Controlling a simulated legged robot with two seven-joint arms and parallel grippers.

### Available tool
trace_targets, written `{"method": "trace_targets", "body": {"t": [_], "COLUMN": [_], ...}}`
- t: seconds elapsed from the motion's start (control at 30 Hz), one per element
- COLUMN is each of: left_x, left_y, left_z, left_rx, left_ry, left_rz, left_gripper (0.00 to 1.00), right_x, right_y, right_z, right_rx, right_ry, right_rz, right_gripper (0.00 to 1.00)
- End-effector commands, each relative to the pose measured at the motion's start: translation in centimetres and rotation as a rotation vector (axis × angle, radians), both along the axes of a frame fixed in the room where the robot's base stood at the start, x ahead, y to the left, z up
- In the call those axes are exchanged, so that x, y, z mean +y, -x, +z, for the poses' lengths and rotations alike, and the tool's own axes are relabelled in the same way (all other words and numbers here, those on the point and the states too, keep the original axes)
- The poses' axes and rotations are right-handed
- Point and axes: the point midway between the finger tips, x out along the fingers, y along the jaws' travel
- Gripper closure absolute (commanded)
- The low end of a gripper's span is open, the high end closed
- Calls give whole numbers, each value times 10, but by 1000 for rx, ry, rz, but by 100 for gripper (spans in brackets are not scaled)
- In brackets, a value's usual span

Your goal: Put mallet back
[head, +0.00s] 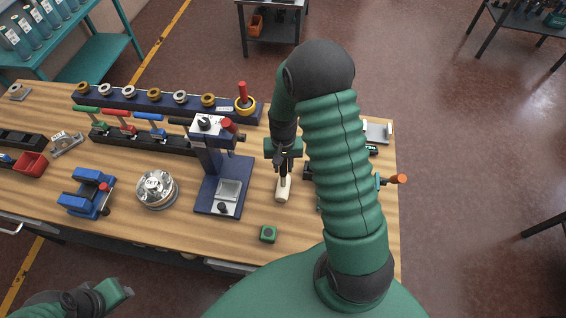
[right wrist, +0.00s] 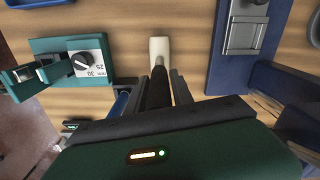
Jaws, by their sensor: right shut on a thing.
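The mallet (head: 282,190) shows as a pale cream, rounded piece below my right gripper (head: 284,162). My right gripper is shut on it above the bench, between the blue press and my own forearm. In the right wrist view the cream end of the mallet (right wrist: 159,50) sticks out past the dark fingers (right wrist: 168,88). The rest of the mallet is hidden, and I cannot tell whether it touches the bench. My left gripper (head: 116,291) is at the bottom left, off the bench, its jaws unclear.
The blue press (head: 220,190) stands just left of the mallet. A rack with coloured handles (head: 140,140) and a long blue rack (head: 160,101) lie behind. A green dial device (right wrist: 85,65) is beside the mallet in the wrist view.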

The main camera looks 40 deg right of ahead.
Motion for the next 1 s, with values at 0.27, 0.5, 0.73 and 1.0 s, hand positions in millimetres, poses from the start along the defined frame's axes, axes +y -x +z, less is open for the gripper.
{"method": "trace_targets", "body": {"t": [0.27,0.5,0.73,1.0], "left_x": [0,0,0,0], "left_y": [0,0,0,0], "left_z": [-1,-1,-7,-27], "left_rx": [0,0,0,0], "left_ry": [0,0,0,0], "left_rz": [0,0,0,0], "left_gripper": [64,64,64,64], "right_x": [0,1,-1,-1], "right_y": [0,0,-1,-2], "right_z": [0,0,11,76], "right_rx": [-2,0,-4,-8], "right_ry": [1,1,2,3], "right_rz": [0,0,0,0], "right_gripper": [58,50,50,50]}}
